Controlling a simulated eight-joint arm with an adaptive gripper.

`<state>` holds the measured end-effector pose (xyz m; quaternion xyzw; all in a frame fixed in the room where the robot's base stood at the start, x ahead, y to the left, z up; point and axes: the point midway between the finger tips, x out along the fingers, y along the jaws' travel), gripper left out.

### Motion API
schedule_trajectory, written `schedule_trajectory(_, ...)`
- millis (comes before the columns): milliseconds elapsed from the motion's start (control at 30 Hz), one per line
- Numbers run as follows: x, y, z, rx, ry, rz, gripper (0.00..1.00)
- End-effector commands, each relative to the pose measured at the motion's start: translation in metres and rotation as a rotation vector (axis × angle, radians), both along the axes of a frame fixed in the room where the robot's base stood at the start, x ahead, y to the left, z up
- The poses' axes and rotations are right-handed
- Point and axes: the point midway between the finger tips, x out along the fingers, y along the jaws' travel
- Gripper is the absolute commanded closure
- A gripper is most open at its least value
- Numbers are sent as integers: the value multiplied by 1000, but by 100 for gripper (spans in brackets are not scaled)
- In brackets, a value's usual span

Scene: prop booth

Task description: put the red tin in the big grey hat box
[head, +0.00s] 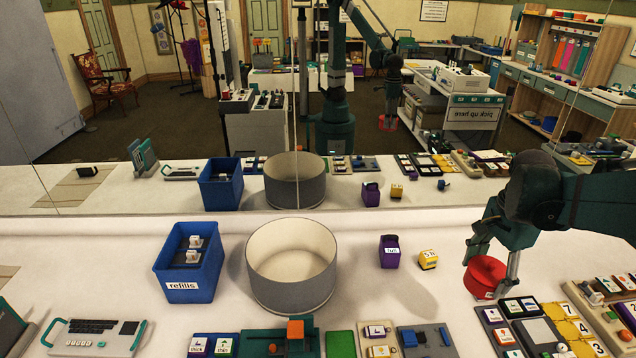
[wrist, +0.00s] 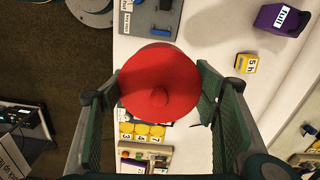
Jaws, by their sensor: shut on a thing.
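The red tin (head: 485,278) is round and lidded. It fills the middle of the wrist view (wrist: 158,85), where a small knob shows on it. My gripper (head: 490,272) is shut on the tin, with one finger on each side. It holds the tin in the air at the right, above the table's small panels; the mirror also shows it raised. The big grey hat box (head: 295,297) is a round, open tub left of the middle of the table. Its visible inside is empty. My gripper is well to the right of it.
A blue refills bin (head: 188,272) stands left of the hat box. A purple cup (head: 390,252) and a yellow block (head: 428,260) stand between the box and my gripper. Several panels line the front edge. A mirror (head: 240,110) stands along the back.

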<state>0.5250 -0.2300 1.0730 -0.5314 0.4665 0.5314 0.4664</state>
Motion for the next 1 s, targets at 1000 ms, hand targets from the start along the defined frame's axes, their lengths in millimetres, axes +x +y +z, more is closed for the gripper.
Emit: schedule_trajectory(1000, 162, 177, 7, 0, 1, 5, 84)
